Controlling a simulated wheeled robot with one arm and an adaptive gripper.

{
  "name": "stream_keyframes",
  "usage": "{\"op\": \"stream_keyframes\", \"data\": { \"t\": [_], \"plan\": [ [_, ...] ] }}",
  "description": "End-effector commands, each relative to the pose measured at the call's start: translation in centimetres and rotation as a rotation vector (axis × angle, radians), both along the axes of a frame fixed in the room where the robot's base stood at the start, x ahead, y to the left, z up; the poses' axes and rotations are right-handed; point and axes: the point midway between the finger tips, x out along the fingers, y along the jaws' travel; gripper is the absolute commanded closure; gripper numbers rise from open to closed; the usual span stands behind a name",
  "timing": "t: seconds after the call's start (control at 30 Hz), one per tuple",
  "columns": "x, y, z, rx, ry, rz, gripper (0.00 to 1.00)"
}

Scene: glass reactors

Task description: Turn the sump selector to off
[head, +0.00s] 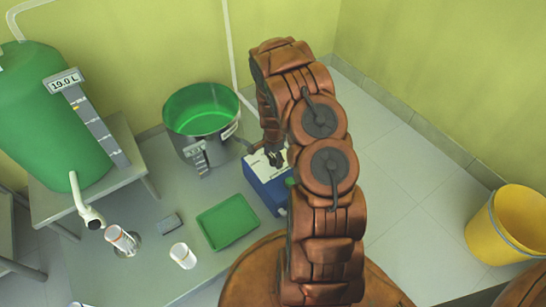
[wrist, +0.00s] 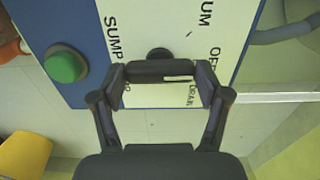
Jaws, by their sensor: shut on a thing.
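The sump selector (wrist: 150,68) is a black bar-shaped knob on the white face of a blue box (wrist: 82,18), seen close in the wrist view. A white mark on the bar lies towards its right end, near the DRAIN label (wrist: 191,95). The OFF label (wrist: 214,55) is up and right of it. My gripper (wrist: 162,72) has one finger at each end of the bar and is shut on it. In the head view my gripper (head: 274,152) reaches down to the blue box (head: 268,192), and the knob is hidden there.
A green button (wrist: 66,66) sits on the box left of the selector. A large green tank (head: 35,110) stands left; a yellow bucket (head: 508,225) is on the floor right.

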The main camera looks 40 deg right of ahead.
Motion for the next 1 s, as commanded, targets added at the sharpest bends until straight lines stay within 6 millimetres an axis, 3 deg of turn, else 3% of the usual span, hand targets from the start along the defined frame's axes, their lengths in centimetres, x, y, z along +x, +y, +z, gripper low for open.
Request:
{"op": "stream_keyframes", "data": {
  "t": [0.5, 0.53, 0.73, 1.0],
  "plan": [
    [0.09, 0.0, 0.04, -0.001, -0.002, -0.021, 0.6],
    [0.09, 0.0, 0.04, -0.001, -0.002, -0.021, 0.22],
    [0.05, -0.03, 0.03, 0.0, -0.001, -0.021, 0.01],
    [0.01, -0.04, 0.01, 0.0, -0.001, -0.021, 0.0]
  ]
}}
